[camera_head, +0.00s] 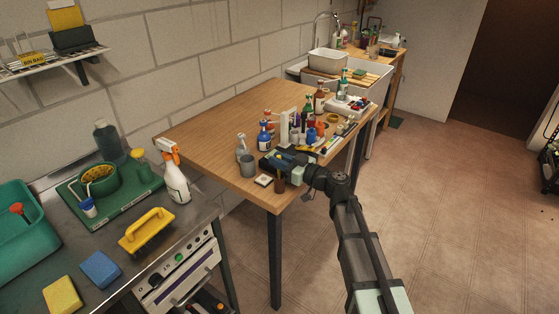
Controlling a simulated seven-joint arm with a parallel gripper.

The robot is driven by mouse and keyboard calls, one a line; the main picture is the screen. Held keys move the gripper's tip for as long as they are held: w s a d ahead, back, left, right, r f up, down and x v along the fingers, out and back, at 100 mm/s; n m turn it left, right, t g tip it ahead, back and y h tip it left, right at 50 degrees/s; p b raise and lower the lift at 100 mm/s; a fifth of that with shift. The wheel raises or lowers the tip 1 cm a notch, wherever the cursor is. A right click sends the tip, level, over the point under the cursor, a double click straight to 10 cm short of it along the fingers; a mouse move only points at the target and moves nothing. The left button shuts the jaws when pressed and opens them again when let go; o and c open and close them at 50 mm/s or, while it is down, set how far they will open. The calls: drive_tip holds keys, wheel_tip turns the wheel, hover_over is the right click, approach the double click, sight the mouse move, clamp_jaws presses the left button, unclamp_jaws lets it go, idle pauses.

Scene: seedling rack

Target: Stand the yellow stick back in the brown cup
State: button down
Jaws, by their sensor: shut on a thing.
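The brown cup (279,184) is a small dark cup standing near the front corner of the wooden table. My gripper (268,163) reaches in from the right, low over the table, just above and behind the brown cup. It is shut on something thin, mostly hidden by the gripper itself. A small yellow patch (285,159) shows at the gripper, which fits the yellow stick. The stick's full length and tilt cannot be made out.
Several bottles, including a blue spray bottle (264,136), crowd behind. The left part of the wooden table (207,135) is clear.

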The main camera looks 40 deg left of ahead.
drive_tip(key=shift+f, duration=0.15)
drive_tip(key=c, duration=1)
unclamp_jaws()
drive_tip(key=d, duration=1.4)
